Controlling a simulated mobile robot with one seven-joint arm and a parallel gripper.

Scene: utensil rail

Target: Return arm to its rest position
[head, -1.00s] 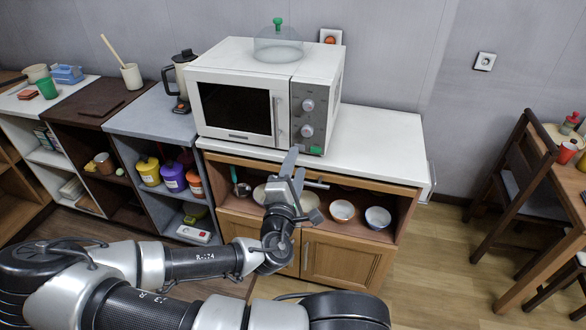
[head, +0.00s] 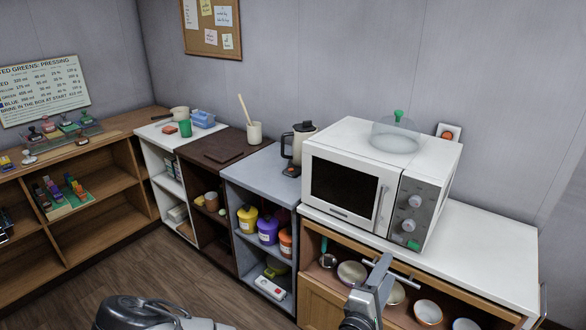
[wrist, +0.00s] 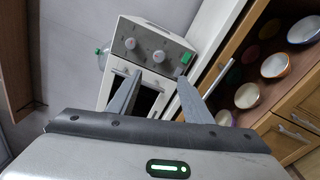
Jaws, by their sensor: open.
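My gripper (head: 380,272) shows at the lower right of the head view, in front of the open shelf of the white-topped cabinet. In the wrist view its two fingers (wrist: 158,82) stand apart with nothing between them. A silver bar (head: 390,268) runs along the cabinet front, close behind the fingers in the head view. It also shows to the right of the fingers in the wrist view (wrist: 218,78). I cannot tell whether the fingers touch it. The rest of my arm is mostly below the head view.
A white microwave (head: 375,180) stands on the white-topped cabinet (head: 490,245), with a clear dome (head: 397,138) on it. Several bowls (head: 352,272) sit in the shelf below. A kettle (head: 298,145) stands on the grey cabinet to the left. Wooden floor (head: 190,275) lies open at left.

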